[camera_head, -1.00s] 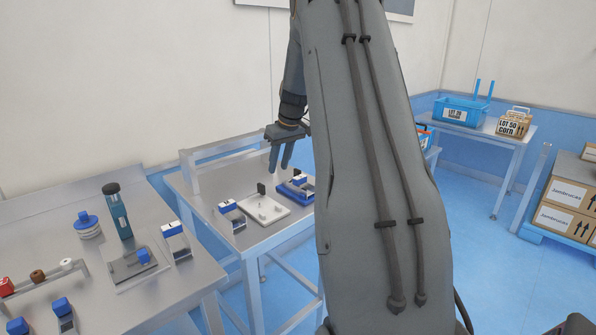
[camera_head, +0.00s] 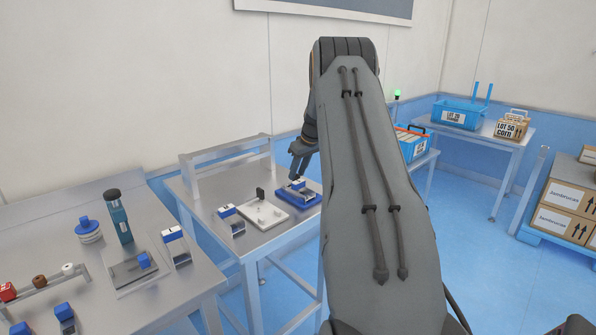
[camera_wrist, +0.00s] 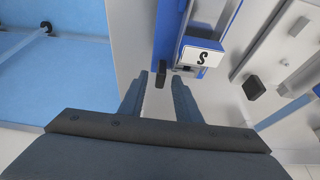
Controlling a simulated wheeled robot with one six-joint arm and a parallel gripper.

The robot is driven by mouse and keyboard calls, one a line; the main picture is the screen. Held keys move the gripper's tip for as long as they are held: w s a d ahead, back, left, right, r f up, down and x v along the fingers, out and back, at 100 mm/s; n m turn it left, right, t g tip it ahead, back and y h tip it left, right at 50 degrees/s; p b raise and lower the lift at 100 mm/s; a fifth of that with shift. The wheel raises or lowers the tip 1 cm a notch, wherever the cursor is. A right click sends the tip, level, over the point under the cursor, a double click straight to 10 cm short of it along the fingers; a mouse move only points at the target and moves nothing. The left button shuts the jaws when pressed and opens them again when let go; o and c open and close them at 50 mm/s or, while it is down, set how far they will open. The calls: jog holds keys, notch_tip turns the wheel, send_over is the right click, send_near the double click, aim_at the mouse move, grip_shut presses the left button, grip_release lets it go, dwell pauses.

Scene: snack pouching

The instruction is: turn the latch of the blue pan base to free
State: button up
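The blue pan base (camera_head: 312,199) lies flat at the right end of the middle table. In the wrist view its blue plate (camera_wrist: 166,32) runs up from the fingertips, and a block with a white label marked "S" (camera_wrist: 203,53) sits on it. A small black latch (camera_wrist: 162,77) shows at the near end of the blue base. My gripper (camera_wrist: 159,76) is open, its two fingers apart on either side of the latch. I cannot tell whether either finger touches it. In the head view my gripper (camera_head: 297,172) is just above the blue base, and the latch is hidden.
A white pan base (camera_head: 271,217) with a raised black latch (camera_head: 260,193) lies to the left, beside a blue-and-white block (camera_head: 232,218). A metal frame (camera_head: 228,151) stands along the table's back. The left table (camera_head: 110,290) holds several items.

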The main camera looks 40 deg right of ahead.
jog(key=shift+f, duration=0.15)
grip_shut()
